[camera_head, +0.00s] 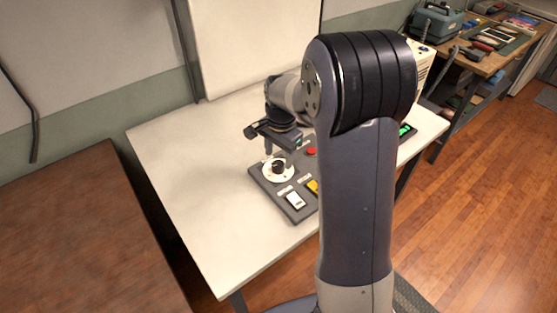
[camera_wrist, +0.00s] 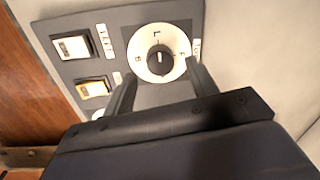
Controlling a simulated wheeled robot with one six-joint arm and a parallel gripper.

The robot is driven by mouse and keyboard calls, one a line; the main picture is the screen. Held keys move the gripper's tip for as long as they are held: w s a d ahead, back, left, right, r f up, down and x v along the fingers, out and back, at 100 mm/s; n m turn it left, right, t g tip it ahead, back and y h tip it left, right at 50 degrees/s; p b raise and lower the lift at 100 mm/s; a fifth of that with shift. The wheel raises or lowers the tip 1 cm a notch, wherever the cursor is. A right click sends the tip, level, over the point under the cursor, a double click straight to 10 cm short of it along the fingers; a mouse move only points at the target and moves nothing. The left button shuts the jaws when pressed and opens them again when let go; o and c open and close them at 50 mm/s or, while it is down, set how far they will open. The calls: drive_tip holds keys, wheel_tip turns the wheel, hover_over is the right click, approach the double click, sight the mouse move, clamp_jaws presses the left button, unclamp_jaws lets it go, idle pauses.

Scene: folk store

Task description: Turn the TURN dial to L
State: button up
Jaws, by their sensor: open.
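The dial (camera_wrist: 160,60) is a black knob on a round white plate (camera_wrist: 143,40) with letters around it. It sits on a dark grey panel (camera_wrist: 115,15). An L shows on the plate at the upper edge in the wrist view. The knob's white mark appears to point roughly toward the L; the exact setting is hard to tell. In the head view the dial (camera_head: 278,167) is at the panel's left end. My gripper (camera_wrist: 160,82) is open, its two fingers on either side of the plate's lower part in the wrist view. I see no grip on the knob.
A white rocker switch (camera_wrist: 73,46) and a yellow one (camera_wrist: 92,88) are beside the dial. A red button (camera_head: 311,151) is on the panel too. The white table (camera_head: 190,190) is clear to the left. A brown table (camera_head: 80,235) stands further left.

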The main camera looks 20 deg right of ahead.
sight(278, 164)
wheel_tip(278, 164, up, 8)
drive_tip(key=shift+s+f, duration=0.15)
drive_tip(key=shift+s, duration=0.05)
drive_tip(key=shift+d, duration=0.1)
drive_tip(key=f, duration=1)
drive_tip(key=shift+w+f, duration=0.25)
drive_tip(key=shift+f, duration=0.15)
drive_tip(key=shift+n, duration=0.3)
